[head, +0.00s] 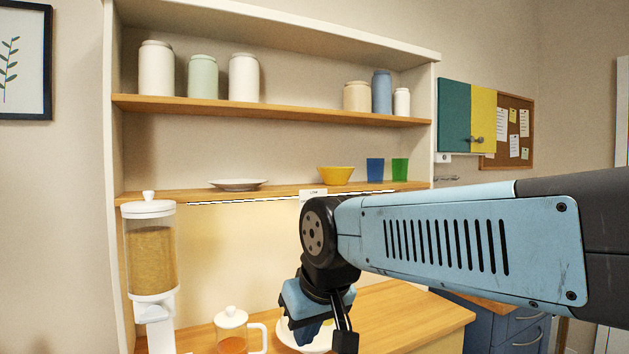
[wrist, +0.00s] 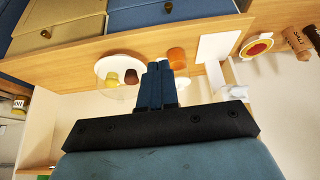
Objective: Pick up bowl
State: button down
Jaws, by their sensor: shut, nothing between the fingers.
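A yellow bowl (head: 335,174) stands upright on the lower wooden shelf (head: 290,190) in the head view, between a white plate and a blue cup. I cannot make it out in the wrist view. My gripper (wrist: 158,75) is shut and empty, its two blue fingers together in the wrist view. In the head view my arm crosses the right side, and its end hangs below the shelf, above the counter, apart from the bowl. The fingertips are not clear in the head view.
A white plate (head: 238,184), a blue cup (head: 375,170) and a green cup (head: 399,169) share the bowl's shelf. Jars stand on the shelf above. A cereal dispenser (head: 150,250) and a glass pot (head: 231,335) stand below. The counter's right part (head: 420,310) is clear.

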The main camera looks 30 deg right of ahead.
aim_at(330, 176)
jog(key=u, duration=1.2)
jog(key=k, duration=0.95)
jog(key=z, duration=1.3)
jog(key=i, duration=1)
jog(key=u, duration=0.05)
